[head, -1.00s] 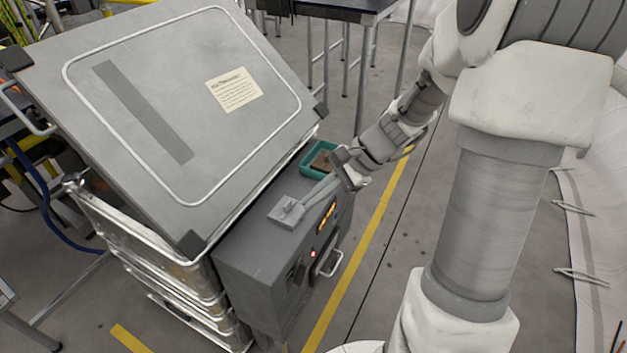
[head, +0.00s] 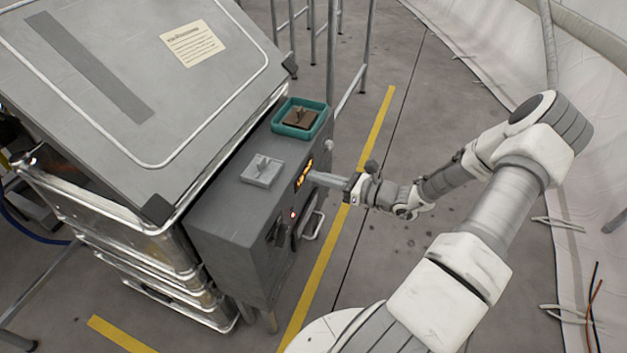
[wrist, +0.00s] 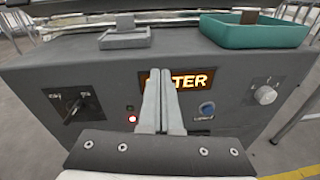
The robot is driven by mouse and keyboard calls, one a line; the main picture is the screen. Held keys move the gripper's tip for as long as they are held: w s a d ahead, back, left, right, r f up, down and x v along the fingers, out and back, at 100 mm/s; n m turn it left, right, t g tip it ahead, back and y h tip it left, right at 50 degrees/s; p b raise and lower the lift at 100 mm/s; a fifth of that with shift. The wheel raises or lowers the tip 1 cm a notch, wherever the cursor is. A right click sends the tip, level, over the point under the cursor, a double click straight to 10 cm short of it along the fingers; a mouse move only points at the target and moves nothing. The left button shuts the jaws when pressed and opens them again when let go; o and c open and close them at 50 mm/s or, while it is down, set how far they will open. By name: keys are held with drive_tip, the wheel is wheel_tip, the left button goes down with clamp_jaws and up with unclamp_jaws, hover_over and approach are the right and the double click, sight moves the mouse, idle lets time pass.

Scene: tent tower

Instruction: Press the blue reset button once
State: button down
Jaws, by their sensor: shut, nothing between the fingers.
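The blue button (wrist: 207,109) is on the front panel of the grey control box (wrist: 60,70), right of my gripper in the wrist view. It cannot be made out in the head view. My gripper (wrist: 160,75) is shut and empty, its fingers pointing at the panel in front of the lit orange display (wrist: 200,80) and hiding part of its lettering. In the head view my gripper (head: 312,176) reaches the box's front face from the right, close to the display (head: 303,174). I cannot tell whether the fingertips touch the panel.
A rotary switch (wrist: 75,103) and a red light (wrist: 132,119) are left of my fingers; a white knob (wrist: 266,95) is at the right. A teal tray (head: 318,128) and a grey holder (head: 262,170) sit on top.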

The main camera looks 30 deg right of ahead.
drive_tip(key=d+f+m+t+h+b, duration=0.4)
drive_tip(key=d+f+m+t+h, duration=0.2)
drive_tip(key=d+f+m+h, duration=0.4)
drive_tip(key=d+m+h, duration=0.1)
drive_tip(key=d+m, duration=0.1)
drive_tip(key=m, duration=0.2)
drive_tip(key=shift+s+f, duration=0.3)
drive_tip(key=shift+f, duration=0.1)
drive_tip(key=w+a, duration=0.6)
drive_tip(key=shift+w+p, duration=0.25)
drive_tip(key=shift+p, duration=0.15)
drive_tip(key=shift+w, duration=0.1)
idle(1.3)
drive_tip(key=shift+w+a+p, duration=0.2)
drive_tip(key=shift+a+p, duration=0.05)
drive_tip(key=shift+p, duration=0.2)
